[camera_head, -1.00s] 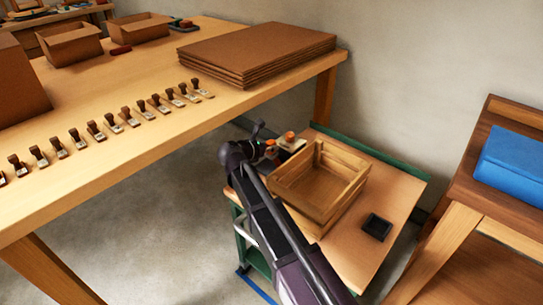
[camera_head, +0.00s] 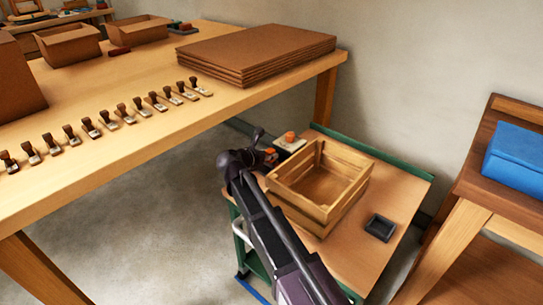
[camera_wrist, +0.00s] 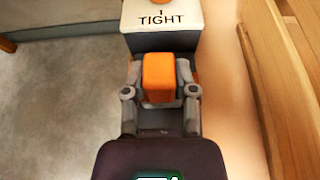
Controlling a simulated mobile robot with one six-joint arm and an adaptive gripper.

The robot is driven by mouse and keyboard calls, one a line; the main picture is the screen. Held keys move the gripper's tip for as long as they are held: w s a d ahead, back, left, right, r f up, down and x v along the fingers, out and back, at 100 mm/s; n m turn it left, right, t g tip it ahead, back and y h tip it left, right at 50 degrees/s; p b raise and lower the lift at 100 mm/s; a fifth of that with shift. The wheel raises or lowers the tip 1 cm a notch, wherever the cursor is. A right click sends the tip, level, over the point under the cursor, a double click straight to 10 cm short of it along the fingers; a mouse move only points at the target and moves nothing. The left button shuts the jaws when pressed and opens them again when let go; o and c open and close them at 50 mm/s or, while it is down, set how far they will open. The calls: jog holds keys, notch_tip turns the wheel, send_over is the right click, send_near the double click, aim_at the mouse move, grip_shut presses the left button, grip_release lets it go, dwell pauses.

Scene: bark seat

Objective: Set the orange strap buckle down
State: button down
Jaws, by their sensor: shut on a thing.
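The orange strap buckle (camera_wrist: 159,78) is between the fingers of my gripper (camera_wrist: 160,92), which is shut on it. In the head view the buckle (camera_head: 271,152) shows as a small orange spot at my gripper (camera_head: 268,157), at the far left side of the small cart top (camera_head: 348,258). A pale block marked "1 TIGHT" (camera_wrist: 160,20), with an orange piece on top, stands just beyond my gripper; this block also shows in the head view (camera_head: 290,144). I cannot tell whether the buckle touches the cart top.
A slatted wooden crate (camera_head: 345,199) stands close to the right of my gripper. A small black tray (camera_head: 380,227) lies on the cart's right part. A long workbench (camera_head: 150,140) with a row of stamps and stacked cardboard (camera_head: 258,52) is at the left.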

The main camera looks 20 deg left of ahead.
jog(key=shift+f, duration=0.2)
jog(key=shift+c, duration=2)
grip_release()
jog(key=shift+r, duration=0.2)
jog(key=shift+s+a+r, duration=0.1)
jog(key=shift+s, duration=0.1)
jog(key=p+v, duration=0.4)
jog(key=v, duration=0.7)
jog(key=shift+s+p, duration=0.25)
jog(key=shift+p, duration=0.05)
jog(key=shift+a, duration=0.1)
